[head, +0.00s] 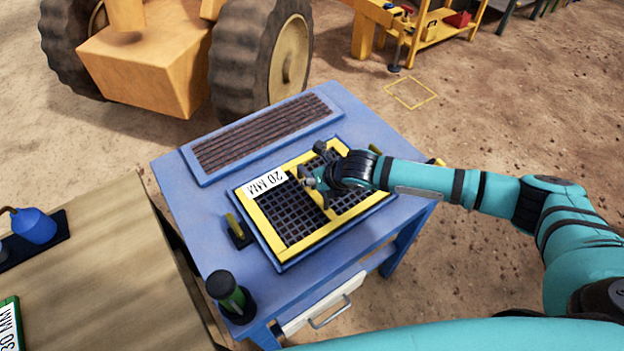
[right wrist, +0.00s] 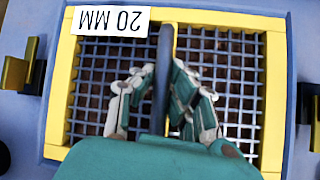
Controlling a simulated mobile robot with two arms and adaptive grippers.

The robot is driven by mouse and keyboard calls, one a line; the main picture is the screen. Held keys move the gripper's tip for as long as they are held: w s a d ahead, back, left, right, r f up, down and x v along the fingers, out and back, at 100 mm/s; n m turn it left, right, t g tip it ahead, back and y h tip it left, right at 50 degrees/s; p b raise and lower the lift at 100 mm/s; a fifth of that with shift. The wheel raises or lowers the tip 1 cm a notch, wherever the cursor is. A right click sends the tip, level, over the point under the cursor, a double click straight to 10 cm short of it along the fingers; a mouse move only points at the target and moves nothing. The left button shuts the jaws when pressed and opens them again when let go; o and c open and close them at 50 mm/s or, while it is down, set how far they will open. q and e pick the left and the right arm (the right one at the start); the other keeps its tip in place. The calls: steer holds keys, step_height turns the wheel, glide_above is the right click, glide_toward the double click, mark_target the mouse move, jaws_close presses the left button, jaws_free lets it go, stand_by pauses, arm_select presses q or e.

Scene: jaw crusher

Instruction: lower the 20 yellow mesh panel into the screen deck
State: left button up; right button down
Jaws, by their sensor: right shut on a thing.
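The yellow-framed mesh panel (head: 262,243) with a white "20 MM" label lies flat over the blue screen deck (head: 277,262) on the blue table. It also shows in the right wrist view (right wrist: 195,15), with a blue rim along its sides. I cannot tell whether it is fully seated or slightly above the deck. My right gripper (head: 318,188) is over the panel's middle. In the right wrist view my right gripper (right wrist: 160,105) is shut on the dark central bar of the panel. My left gripper is not in view.
Yellow clamps stand beside the deck at left (head: 237,228) and right (head: 435,162). A dark ribbed panel (head: 265,135) lies behind it. A green cylinder (head: 228,293) stands at the table's front corner. A wooden table (head: 110,270) is at left; a wheeled yellow machine (head: 150,65) stands behind.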

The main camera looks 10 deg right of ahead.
steer(key=c, duration=1.3)
jaws_free()
steer(key=shift+r, duration=0.2)
steer(key=shift+c, duration=0.2)
steer(key=shift+s+f, duration=0.1)
steer(key=shift+f, duration=0.15)
steer(key=v, duration=1.2)
steer(key=s+a+m+y, duration=0.1)
steer(key=s+a+m, duration=0.8)
steer(key=m, duration=0.4)
steer(key=s+d+f+m+g+h, duration=0.2)
steer(key=s+d+f+m+h, duration=0.15)
steer(key=s+d+m, duration=0.6)
steer(key=s+d+f+m+g+h, duration=0.15)
steer(key=s+d+f+m, duration=0.3)
steer(key=m, duration=0.95)
step_height(320, 180, down, 25)
steer(key=s, duration=0.1)
steer(key=s+d+f+g, duration=0.2)
steer(key=s+d+f, duration=0.1)
steer(key=s+f, duration=1.3)
steer(key=shift+s+f+n, duration=0.35)
steer(key=shift+s+n, duration=0.1)
